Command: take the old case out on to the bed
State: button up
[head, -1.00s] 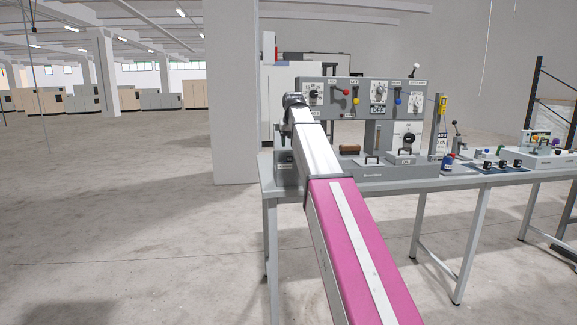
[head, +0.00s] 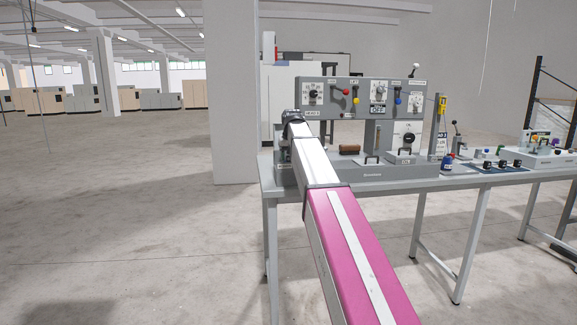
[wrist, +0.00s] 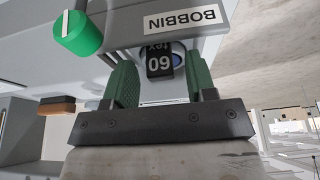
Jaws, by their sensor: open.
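In the wrist view, the old case shows as a dark round piece (wrist: 160,62) marked "60 tex", with a bluish rim, in an opening under a white BOBBIN label (wrist: 180,19). My gripper (wrist: 162,70) has two green fingers, apart, one on each side of the case. I cannot tell whether they touch it. In the head view my arm's end is at the left end of the grey machine, and its fingers and the case are hidden. The machine's grey bed (head: 405,177) lies along the table, under the upper panel (head: 330,101).
A green knob (wrist: 78,34) sits close to the left finger in the wrist view. A brown-topped block (head: 350,149) and black handles stand on the bed. Open floor lies left.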

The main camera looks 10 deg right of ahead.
grip_shut()
jog(key=shift+r, duration=0.3)
jog(key=shift+r, duration=1.5)
